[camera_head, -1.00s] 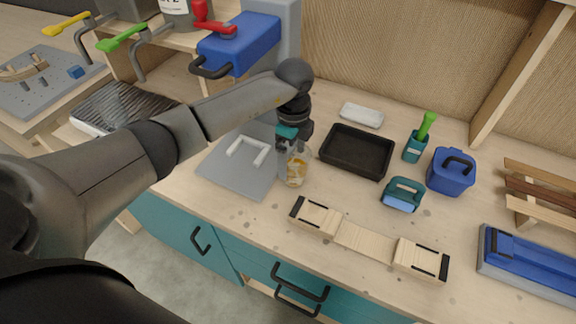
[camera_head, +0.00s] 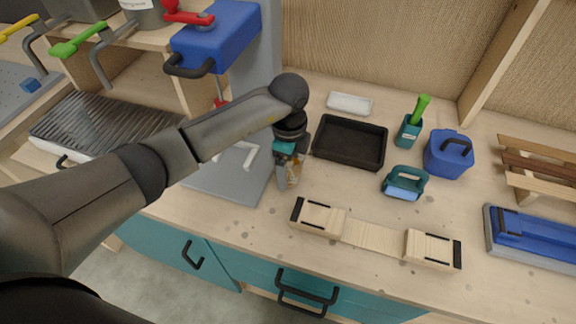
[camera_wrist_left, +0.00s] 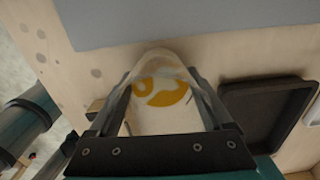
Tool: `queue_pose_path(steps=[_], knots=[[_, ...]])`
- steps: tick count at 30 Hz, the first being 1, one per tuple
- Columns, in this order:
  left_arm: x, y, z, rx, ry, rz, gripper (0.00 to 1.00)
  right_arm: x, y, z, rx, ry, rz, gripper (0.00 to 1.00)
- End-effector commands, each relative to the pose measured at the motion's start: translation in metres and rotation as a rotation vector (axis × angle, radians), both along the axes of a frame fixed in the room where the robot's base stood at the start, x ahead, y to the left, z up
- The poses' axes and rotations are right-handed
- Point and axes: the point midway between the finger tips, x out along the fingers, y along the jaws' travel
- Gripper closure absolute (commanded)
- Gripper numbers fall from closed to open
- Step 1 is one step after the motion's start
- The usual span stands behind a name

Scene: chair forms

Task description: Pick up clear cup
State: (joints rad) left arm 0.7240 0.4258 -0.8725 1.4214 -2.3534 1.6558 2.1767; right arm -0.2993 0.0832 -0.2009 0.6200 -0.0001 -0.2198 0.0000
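The clear cup (camera_wrist_left: 160,75) is see-through with yellow-orange marks. In the left wrist view it lies between the two fingers of my left gripper (camera_wrist_left: 163,108). The fingers are spread wide, one on each side of it; whether they touch it is hard to tell. In the head view the cup (camera_head: 296,171) stands at the counter, partly hidden behind my left gripper (camera_head: 288,178), which points down beside the grey board. My right gripper is not in view.
A black tray (camera_head: 349,142) lies just right of the cup, and a grey board (camera_head: 222,184) with a white handle lies left. A wooden piece with black ends (camera_head: 375,234) lies in front. A teal-handled tool (camera_head: 404,184) and blue bucket (camera_head: 447,155) stand farther right.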

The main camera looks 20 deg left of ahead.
Motion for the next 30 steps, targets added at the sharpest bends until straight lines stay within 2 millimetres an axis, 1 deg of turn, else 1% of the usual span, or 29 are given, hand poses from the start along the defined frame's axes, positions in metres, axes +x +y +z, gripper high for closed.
queue_pose_path(steps=[1, 5, 6, 12, 16, 20, 23, 24, 26, 30], knots=[[0.000, 0.001, 0.000, 0.001, 0.000, 0.000, 0.31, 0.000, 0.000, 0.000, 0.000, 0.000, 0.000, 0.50], [0.000, 0.001, 0.000, 0.001, 0.000, 0.000, 0.46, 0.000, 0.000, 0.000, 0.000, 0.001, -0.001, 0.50], [0.000, 0.001, 0.000, 0.001, -0.001, 0.000, 0.48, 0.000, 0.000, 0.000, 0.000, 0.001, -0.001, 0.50], [0.000, 0.001, 0.001, 0.001, -0.001, 0.000, 0.48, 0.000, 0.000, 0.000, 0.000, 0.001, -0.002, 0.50], [0.001, 0.001, 0.005, 0.000, -0.002, 0.000, 0.48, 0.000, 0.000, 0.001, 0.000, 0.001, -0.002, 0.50], [0.001, 0.001, 0.017, 0.000, -0.003, -0.001, 0.48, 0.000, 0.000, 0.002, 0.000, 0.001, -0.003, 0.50], [0.002, 0.001, 0.034, 0.001, -0.006, 0.000, 0.48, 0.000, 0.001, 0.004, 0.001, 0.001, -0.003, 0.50], [0.000, 0.001, 0.039, 0.000, -0.003, -0.001, 0.48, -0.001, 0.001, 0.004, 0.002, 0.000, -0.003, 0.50], [-0.011, 0.001, 0.036, 0.001, 0.001, -0.002, 0.48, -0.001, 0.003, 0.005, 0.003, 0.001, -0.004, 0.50], [-0.034, 0.002, 0.036, 0.001, 0.001, -0.003, 0.48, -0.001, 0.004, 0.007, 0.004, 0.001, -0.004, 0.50]])
